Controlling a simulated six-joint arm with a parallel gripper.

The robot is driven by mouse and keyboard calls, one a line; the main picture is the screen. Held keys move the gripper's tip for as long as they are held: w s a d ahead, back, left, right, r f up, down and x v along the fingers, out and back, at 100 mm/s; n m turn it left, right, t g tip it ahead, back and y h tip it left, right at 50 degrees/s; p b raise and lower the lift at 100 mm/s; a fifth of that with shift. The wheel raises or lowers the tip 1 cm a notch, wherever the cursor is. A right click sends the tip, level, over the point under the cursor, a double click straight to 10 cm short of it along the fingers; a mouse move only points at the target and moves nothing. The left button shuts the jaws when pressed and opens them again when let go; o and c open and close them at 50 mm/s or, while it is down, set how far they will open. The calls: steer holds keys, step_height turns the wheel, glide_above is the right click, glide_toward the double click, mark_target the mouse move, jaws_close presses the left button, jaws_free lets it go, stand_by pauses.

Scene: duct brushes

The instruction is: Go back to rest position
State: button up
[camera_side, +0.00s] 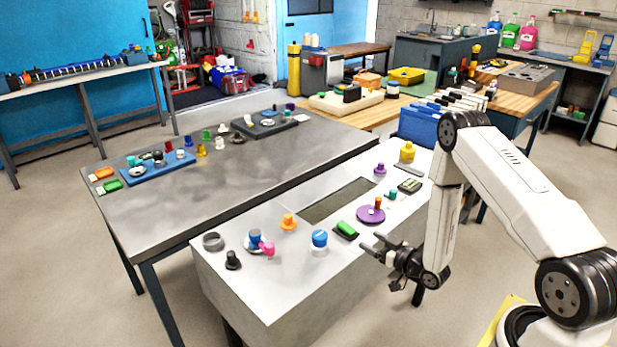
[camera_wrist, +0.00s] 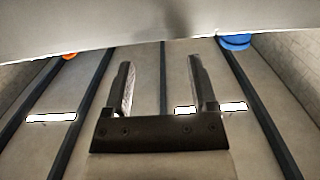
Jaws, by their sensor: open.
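My gripper (camera_side: 374,247) is at the front right edge of the white duct box in the side view, with its fingers pointing left toward the box. In the wrist view my gripper (camera_wrist: 161,82) shows two dark fingers spread apart with nothing between them. The white duct box (camera_side: 225,283) has a rectangular opening (camera_side: 338,200) in its top, and small coloured pieces stand around that opening. A green and black block (camera_side: 345,231) and a blue round piece (camera_side: 319,239) are the pieces close to my gripper.
A purple disc (camera_side: 371,214), an orange piece (camera_side: 288,222), a pink piece (camera_side: 267,249), a grey ring (camera_side: 213,241) and a dark knob (camera_side: 232,260) stand on the box. A grey table (camera_side: 240,170) with trays adjoins it. The floor in front of the box is clear.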

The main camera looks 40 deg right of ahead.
steer(key=shift+w+a+r+g, duration=0.2)
steer(key=shift+w+r+g, duration=0.15)
steer(key=shift+w, duration=0.15)
steer(key=w+a+r+g, duration=0.1)
steer(key=w+a+r+n+g, duration=0.1)
steer(key=r+g, duration=0.1)
steer(key=shift+w+a+r+g, duration=0.1)
steer(key=shift+r+g, duration=0.05)
steer(key=shift+g, duration=0.1)
steer(key=s+a+r+m+g, duration=0.1)
steer(key=s+a+r+g, duration=0.9)
steer(key=s, duration=0.6)
steer(key=shift+a+r, duration=0.7)
steer(key=shift+a, duration=0.25)
